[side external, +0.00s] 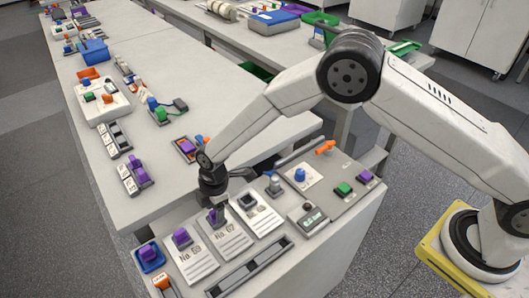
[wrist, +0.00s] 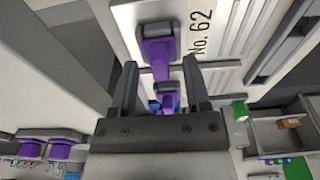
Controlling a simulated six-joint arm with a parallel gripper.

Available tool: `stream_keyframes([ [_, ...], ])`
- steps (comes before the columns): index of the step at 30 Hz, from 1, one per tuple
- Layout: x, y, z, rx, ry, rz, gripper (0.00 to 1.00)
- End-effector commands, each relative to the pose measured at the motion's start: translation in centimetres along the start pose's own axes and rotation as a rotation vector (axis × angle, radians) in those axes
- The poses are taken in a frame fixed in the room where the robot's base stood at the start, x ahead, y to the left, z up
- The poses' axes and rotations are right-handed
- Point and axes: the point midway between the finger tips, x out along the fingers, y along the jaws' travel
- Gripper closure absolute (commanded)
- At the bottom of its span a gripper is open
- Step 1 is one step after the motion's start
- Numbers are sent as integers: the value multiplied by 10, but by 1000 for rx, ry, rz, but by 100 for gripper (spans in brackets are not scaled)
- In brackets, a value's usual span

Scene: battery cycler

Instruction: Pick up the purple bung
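Several purple pieces are in view, and I cannot tell which one the task means by the bung. One purple piece (side external: 215,216) stands in a grey holder on a white numbered card, just below my gripper (side external: 213,200). In the wrist view a purple piece (wrist: 158,50) in a grey holder lies beside the "No. 62" print, just beyond my open fingertips (wrist: 160,75). Another purple piece (wrist: 168,98) shows lower, between the fingers and partly hidden by the gripper body. Other purple pieces are on the adjacent card (side external: 182,238) and in a blue holder (side external: 149,252). Nothing is visibly held.
The grey panel also carries a third card (side external: 258,214), a small display box (side external: 308,218), a green button (side external: 343,189), a purple button (side external: 365,177) and an orange lever (side external: 325,147). A long slotted rail (side external: 248,268) runs along the front. The white bench behind holds more small parts.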

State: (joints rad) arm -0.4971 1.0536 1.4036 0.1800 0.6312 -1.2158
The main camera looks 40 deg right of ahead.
Motion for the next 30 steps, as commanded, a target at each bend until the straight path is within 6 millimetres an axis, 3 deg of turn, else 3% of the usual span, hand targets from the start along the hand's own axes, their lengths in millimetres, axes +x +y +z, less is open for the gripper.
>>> stream_keyframes([
  [1,0,0,0,0,0,0,58],
  [5,0,0,0,0,0,0,99],
  [20,-4,0,0,0,0,0,100],
  [30,-34,0,-4,-1,0,-1,100],
])
